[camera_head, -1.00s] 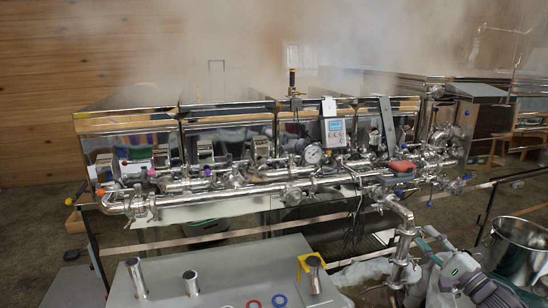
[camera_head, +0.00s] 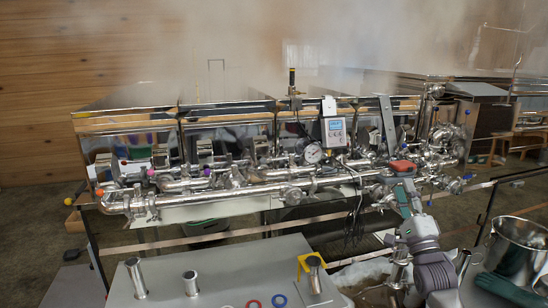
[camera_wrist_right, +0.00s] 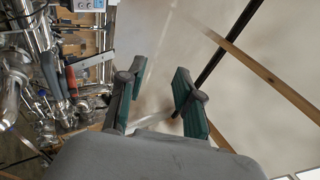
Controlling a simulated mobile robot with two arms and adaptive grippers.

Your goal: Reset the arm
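My right arm rises from the lower right in the head view, and its right gripper (camera_head: 408,203) is in front of the right end of the steel pipework. In the right wrist view the same gripper (camera_wrist_right: 156,88) shows two green-padded fingers spread apart with nothing between them. My left gripper is not in view.
The steel pipework (camera_head: 240,193) with valves and a gauge (camera_head: 313,153) runs along the steaming evaporator. A red-topped grey device (camera_head: 402,167) is close behind the right gripper. A grey table (camera_head: 230,270) stands in front, and a steel bucket (camera_head: 515,247) stands at the right.

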